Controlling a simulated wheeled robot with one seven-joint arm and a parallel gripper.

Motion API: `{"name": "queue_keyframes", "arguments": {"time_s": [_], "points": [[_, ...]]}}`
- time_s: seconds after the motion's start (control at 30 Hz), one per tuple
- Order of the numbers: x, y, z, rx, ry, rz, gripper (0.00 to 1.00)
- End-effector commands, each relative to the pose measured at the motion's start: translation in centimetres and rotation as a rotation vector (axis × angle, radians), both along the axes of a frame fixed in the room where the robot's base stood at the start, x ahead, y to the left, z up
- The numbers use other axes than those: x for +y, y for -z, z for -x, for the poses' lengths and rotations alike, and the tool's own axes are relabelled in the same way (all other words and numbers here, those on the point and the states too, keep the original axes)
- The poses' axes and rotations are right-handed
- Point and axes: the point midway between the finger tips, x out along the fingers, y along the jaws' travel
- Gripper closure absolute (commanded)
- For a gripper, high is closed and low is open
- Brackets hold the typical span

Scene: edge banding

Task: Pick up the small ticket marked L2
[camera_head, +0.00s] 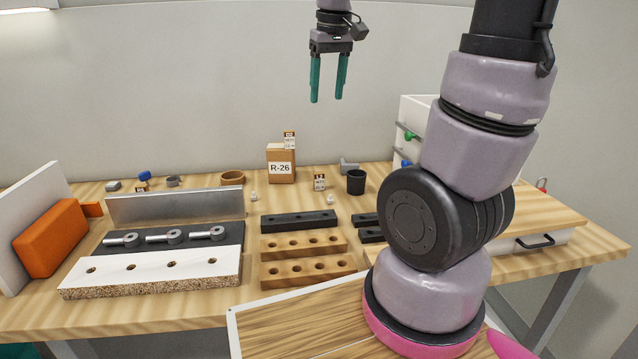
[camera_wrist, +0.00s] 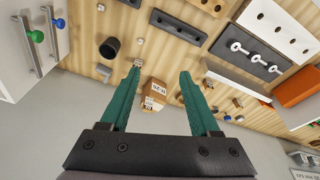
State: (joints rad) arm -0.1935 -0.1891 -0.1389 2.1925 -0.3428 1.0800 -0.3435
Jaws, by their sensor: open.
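My gripper (camera_head: 326,100) is open and empty, with teal fingers pointing down, high above the back of the bench. In the wrist view my gripper (camera_wrist: 161,70) has its fingers spread, with the bench beyond them. Three small marked tickets show in the head view: one on top of the R-26 box (camera_head: 289,138), one standing right of that box (camera_head: 319,182), and one at the back left (camera_head: 141,187). Their print is too small to read, so I cannot tell which is L2. A small ticket (camera_wrist: 138,62) shows beside the left fingertip.
The cardboard R-26 box (camera_head: 281,165) stands at the back, with a black cup (camera_head: 356,182) to its right. Drilled wooden blocks (camera_head: 305,270), a white drilled board (camera_head: 150,272) and an orange block (camera_head: 50,237) lie in front. White drawers (camera_head: 412,112) stand at right.

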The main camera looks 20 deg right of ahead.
Motion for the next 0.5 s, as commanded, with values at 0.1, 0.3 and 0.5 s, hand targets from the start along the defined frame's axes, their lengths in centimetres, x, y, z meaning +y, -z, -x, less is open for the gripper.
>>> {"name": "queue_keyframes", "arguments": {"time_s": [0.1,0.3,0.5], "points": [[-0.3,2.5,-3.2,0.095,-0.111,0.097,0.37],[-0.9,7.0,-8.0,0.247,-0.298,0.265,0.37],[-1.3,12.0,-12.3,0.41,-0.49,0.443,0.37]]}}
